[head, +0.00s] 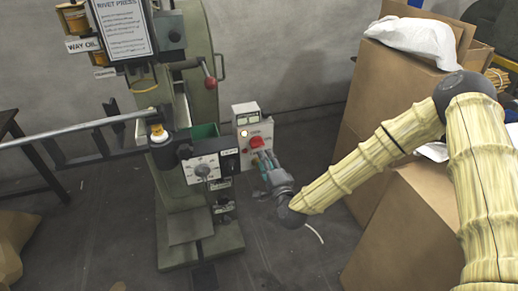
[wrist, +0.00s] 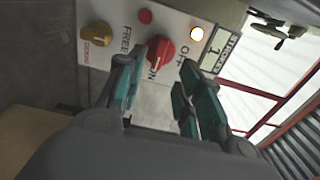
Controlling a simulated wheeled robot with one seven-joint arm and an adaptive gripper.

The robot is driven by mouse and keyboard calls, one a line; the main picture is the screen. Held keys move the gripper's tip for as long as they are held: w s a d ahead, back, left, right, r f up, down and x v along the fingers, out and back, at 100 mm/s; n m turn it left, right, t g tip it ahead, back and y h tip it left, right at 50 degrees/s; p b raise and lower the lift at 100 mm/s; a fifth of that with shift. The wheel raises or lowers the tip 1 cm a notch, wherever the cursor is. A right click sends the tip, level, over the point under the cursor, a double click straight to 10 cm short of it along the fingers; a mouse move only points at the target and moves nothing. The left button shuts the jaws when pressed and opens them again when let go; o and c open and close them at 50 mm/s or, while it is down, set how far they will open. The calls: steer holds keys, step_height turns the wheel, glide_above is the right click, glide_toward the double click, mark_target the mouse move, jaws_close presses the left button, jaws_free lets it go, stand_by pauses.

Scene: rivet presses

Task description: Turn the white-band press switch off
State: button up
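The press (head: 205,120) is a grey-green machine at centre left in the head view. Its white switch box (head: 240,112) has a red rotary switch (head: 257,142), which also shows in the wrist view (wrist: 160,52). Lettering on the box's panel includes ON, OFF and FREE. A lamp (wrist: 197,33) on it glows pale yellow. My gripper (head: 265,160) is just in front of the box. In the wrist view its teal-padded fingers (wrist: 157,85) are apart, with the switch beyond the gap.
A yellow knob (wrist: 97,34) and a small red button (wrist: 145,16) share the panel. A red-balled lever (head: 209,80) projects from the press above the box. Tall cardboard boxes (head: 390,105) stand to the right, close to my arm. Bare floor (head: 300,255) lies below.

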mark_target(259, 147)
steer(key=x, duration=0.7)
steer(key=shift+w+a+f, duration=0.1)
steer(key=shift+w, duration=0.2)
jaws_close()
